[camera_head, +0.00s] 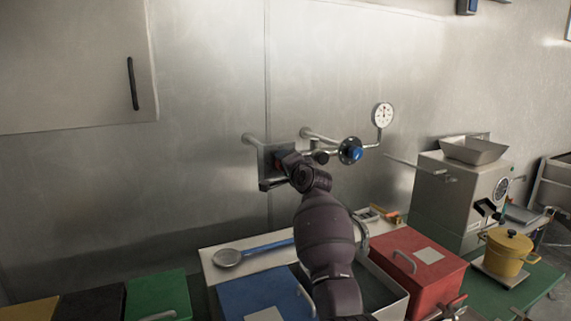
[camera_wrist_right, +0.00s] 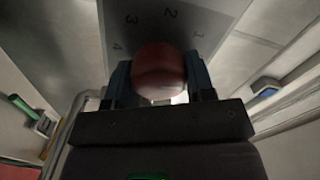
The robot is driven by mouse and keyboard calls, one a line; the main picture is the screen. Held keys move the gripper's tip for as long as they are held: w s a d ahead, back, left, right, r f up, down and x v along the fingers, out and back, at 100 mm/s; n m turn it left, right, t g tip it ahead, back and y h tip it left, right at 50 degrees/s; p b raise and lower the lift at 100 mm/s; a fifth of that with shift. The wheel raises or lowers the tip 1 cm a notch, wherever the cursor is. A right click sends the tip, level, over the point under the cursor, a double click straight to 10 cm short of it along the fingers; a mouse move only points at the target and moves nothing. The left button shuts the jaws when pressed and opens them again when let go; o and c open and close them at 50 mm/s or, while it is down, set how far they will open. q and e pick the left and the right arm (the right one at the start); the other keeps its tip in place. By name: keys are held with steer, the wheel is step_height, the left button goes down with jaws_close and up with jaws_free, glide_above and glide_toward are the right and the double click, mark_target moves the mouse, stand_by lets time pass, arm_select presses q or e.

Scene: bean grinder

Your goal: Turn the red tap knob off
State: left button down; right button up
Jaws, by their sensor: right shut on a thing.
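The red tap knob (camera_wrist_right: 158,72) sits between the two fingers of my right gripper (camera_wrist_right: 158,85) in the right wrist view, and the gripper is shut on it. Behind the knob is a grey plate (camera_wrist_right: 190,22) with numbers such as 2, 3 and 4. In the head view my right arm reaches up from the bottom to the wall pipes, and its gripper (camera_head: 279,166) is at the square plate (camera_head: 265,152). The arm and gripper mostly hide the red knob there. My left gripper is not in view.
A blue knob (camera_head: 350,151) and a round gauge (camera_head: 383,115) are on pipes right of my gripper. Below are a red box (camera_head: 412,262), a blue box (camera_head: 258,292), a ladle (camera_head: 228,257) and a green box (camera_head: 158,295). A grinder machine (camera_head: 462,195) and yellow pot (camera_head: 508,254) stand right.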

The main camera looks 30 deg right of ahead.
steer(key=shift+m, duration=0.9)
steer(key=o, duration=0.9)
steer(key=shift+s, duration=0.1)
steer(key=s, duration=0.3)
steer(key=s+b, duration=0.1)
steer(key=s, duration=0.6)
steer(key=shift+s+a+b, duration=0.3)
steer(key=shift+b, duration=0.05)
